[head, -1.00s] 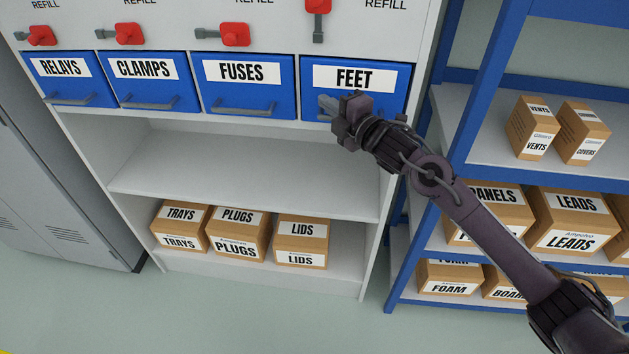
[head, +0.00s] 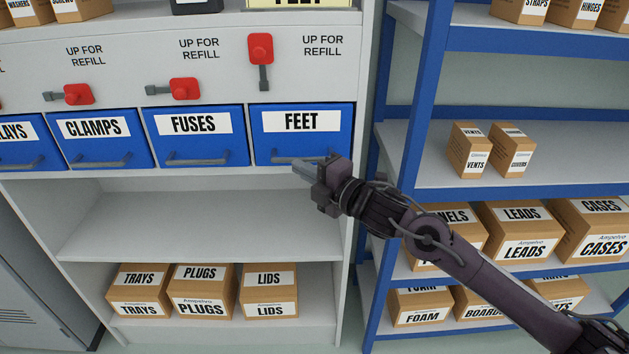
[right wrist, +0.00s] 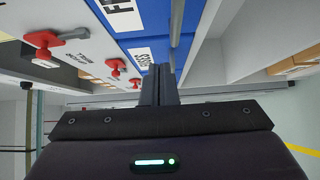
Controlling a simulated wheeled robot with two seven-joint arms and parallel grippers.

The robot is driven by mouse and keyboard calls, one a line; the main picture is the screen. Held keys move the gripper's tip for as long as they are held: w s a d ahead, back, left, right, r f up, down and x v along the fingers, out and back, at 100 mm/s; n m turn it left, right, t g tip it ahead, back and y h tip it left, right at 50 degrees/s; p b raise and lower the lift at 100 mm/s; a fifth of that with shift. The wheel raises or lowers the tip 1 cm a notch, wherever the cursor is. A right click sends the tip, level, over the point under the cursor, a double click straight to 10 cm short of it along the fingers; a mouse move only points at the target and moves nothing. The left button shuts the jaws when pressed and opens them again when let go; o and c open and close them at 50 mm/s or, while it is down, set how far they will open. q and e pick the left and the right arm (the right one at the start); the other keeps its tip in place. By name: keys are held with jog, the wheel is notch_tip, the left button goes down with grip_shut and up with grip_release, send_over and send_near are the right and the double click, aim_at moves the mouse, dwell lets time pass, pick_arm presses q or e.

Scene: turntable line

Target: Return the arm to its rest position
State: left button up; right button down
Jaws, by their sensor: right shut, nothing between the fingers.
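My right gripper (head: 305,168) is shut and empty. In the head view it overlaps the lower edge of the blue FEET drawer (head: 335,145), near its handle. I cannot tell from the picture whether it touches the drawer. The right arm reaches in from the lower right. In the right wrist view the closed fingers (right wrist: 160,85) point toward the row of blue drawers, with the drawer fronts and a grey handle (right wrist: 176,25) close ahead. The left gripper is out of view.
Blue FUSES (head: 203,148) and CLAMPS (head: 85,153) drawers sit to the left. Above are red levers; the one over FEET (head: 260,48) points differently from the others. Cartons such as LIDS (head: 268,292) stand low. A blue rack (head: 405,110) with boxes stands right, behind my arm.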

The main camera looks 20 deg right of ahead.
jog(key=d+f+m+g+h, duration=0.1)
jog(key=d+f+m+h, duration=0.35)
jog(key=f, duration=0.75)
jog(key=d+f+m+g+h, duration=0.1)
jog(key=d+f+m, duration=0.5)
jog(key=f, duration=0.6)
jog(key=s+d+f+m+g+h, duration=0.15)
jog(key=s+f, duration=0.35)
jog(key=f, duration=0.6)
jog(key=s+d+f+m+g+h, duration=0.1)
jog(key=s+d+f+m+g, duration=0.3)
jog(key=f, duration=0.7)
jog(key=s+a+f+m+g+h, duration=0.1)
jog(key=s+a+f+m+g, duration=0.2)
jog(key=s+f, duration=1.6)
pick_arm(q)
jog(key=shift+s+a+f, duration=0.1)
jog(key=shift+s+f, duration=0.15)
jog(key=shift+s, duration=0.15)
pick_arm(e)
jog(key=s+a+f+m+g, duration=0.1)
jog(key=s+a+f+g, duration=0.1)
jog(key=s, duration=1)
jog(key=s+a+f+m+g, duration=0.1)
jog(key=s+a+f+g, duration=0.1)
jog(key=s, duration=0.9)
jog(key=shift+s+a+f, duration=0.35)
jog(key=shift+a+f, duration=0.55)
jog(key=shift+a, duration=0.2)
